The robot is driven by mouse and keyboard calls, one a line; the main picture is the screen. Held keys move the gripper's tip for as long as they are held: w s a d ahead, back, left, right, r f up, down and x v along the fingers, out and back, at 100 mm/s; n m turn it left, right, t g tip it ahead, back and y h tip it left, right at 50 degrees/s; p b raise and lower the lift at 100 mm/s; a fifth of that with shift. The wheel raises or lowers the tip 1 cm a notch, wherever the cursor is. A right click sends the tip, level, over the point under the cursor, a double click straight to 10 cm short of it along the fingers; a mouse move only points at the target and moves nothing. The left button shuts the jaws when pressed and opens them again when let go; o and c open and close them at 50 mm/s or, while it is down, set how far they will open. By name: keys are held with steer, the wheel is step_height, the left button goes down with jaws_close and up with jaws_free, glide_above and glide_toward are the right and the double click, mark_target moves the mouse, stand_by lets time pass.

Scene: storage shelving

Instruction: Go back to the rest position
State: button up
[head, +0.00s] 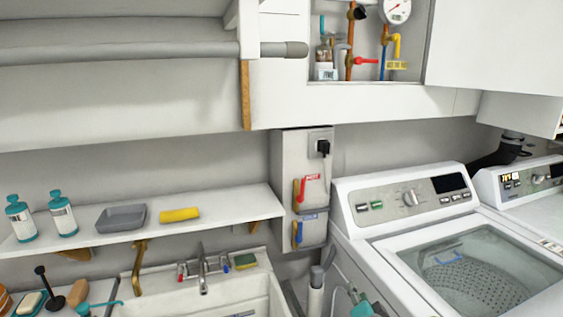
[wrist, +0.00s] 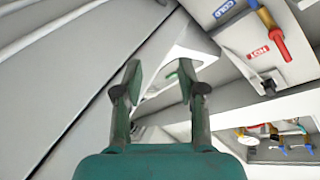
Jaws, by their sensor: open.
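My gripper (wrist: 160,80) shows in the wrist view, with a teal body and two dark fingers. The fingers are spread apart and nothing is between them. The wrist picture is tilted: the red HOT valve handle (wrist: 282,47) and the blue COLD valve handle (wrist: 252,5) lie at its upper right, apart from the fingers. A pale panel fills the left side. In the head view a small teal part (head: 362,309) shows at the bottom edge beside the washer; I cannot tell whether it is my gripper.
A washing machine (head: 350,225) stands at the right, with another machine (head: 510,187) beyond it. A sink (head: 200,300) is below. Cabinets and a grey pipe (head: 120,52) hang above.

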steer(key=s+a+f+n, duration=0.15)
steer(key=s+f, duration=0.35)
steer(key=s, duration=0.5)
steer(key=s+d+f+n, duration=0.15)
steer(key=s+f, duration=0.25)
steer(key=s, duration=0.6)
steer(key=s+a+f+n, duration=0.2)
steer(key=s+f, duration=0.3)
steer(key=s, duration=0.6)
steer(key=s+r+n, duration=0.2)
steer(key=s+r, duration=0.3)
steer(key=s, duration=0.7)
steer(key=s+r+n, duration=0.2)
steer(key=s+r, duration=0.2)
steer(key=s, duration=0.9)
steer(key=shift+r+n+g+y, duration=0.3)
steer(key=shift+r+n, duration=0.05)
steer(key=shift+n, duration=0.05)
